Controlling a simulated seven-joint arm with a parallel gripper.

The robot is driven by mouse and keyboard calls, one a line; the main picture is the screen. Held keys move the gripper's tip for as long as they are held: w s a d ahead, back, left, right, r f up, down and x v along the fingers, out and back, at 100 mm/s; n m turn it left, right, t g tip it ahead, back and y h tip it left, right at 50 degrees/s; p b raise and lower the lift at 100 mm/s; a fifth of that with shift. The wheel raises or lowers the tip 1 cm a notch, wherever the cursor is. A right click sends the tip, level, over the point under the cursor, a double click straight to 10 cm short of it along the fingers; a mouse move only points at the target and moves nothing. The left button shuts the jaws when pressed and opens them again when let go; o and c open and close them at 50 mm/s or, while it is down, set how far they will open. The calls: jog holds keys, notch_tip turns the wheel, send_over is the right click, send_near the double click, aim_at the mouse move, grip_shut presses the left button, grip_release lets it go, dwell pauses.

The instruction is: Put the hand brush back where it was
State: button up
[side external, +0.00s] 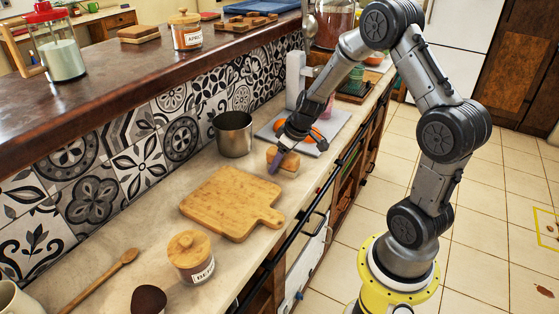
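A small block-shaped item with a tan-brown top and a pale lower part, which looks like the hand brush (288,165), is on the counter between the cutting board and the grey tray. My gripper (280,158) points down at it from above. One purple-grey finger shows at the block's left side, in front of its near face. The other finger is hard to make out, so I cannot tell whether the gripper is closed on the block. I also cannot tell whether the block rests on the counter or is slightly raised.
A wooden cutting board (231,203) lies just left, with a metal pot (234,134) behind. A lidded jar (192,257) and wooden spoon (103,280) are nearer. A grey tray (268,131) holds orange items. The raised ledge (110,72) carries jars and another brown block (138,34).

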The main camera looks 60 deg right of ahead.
jog(key=shift+o, duration=1)
jog(key=shift+r, duration=0.1)
jog(key=v, duration=1.1)
jog(key=shift+r, duration=0.35)
jog(key=s+a+r, duration=0.6)
jog(key=a+r, duration=0.1)
jog(key=a, duration=0.3)
jog(key=s+a+r+t, duration=0.1)
jog(key=s+a, duration=0.5)
jog(key=s, duration=0.6)
jog(key=shift+r, duration=0.35)
